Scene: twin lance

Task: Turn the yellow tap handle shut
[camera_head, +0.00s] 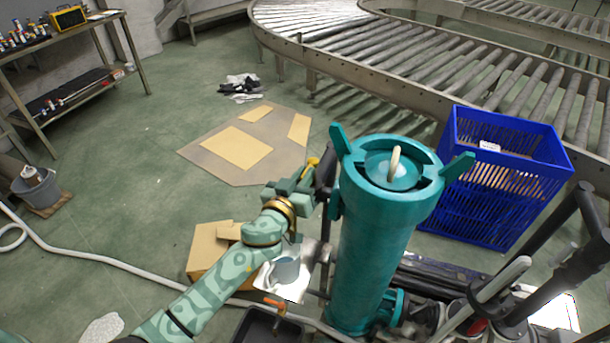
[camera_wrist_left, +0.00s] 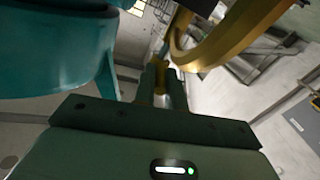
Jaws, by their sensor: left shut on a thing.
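The yellow tap handle (camera_head: 313,161) shows as a small yellow piece at the left side of the tall teal cylinder (camera_head: 372,245) in the head view. My left gripper (camera_head: 306,174) reaches it from the lower left and is shut on it. In the left wrist view, a yellow part (camera_wrist_left: 161,74) shows between the fingers of my left gripper (camera_wrist_left: 162,86). Much of the handle is hidden by the fingers, and its exact angle cannot be told. My right gripper is in neither view.
The teal cylinder stands close beside my gripper, with dark pipework at its left. A blue crate (camera_head: 510,205) stands at the right, before a roller conveyor (camera_head: 420,62). Cardboard (camera_head: 208,245) and a pale hose (camera_head: 110,262) lie on the floor. Open floor shows at the left.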

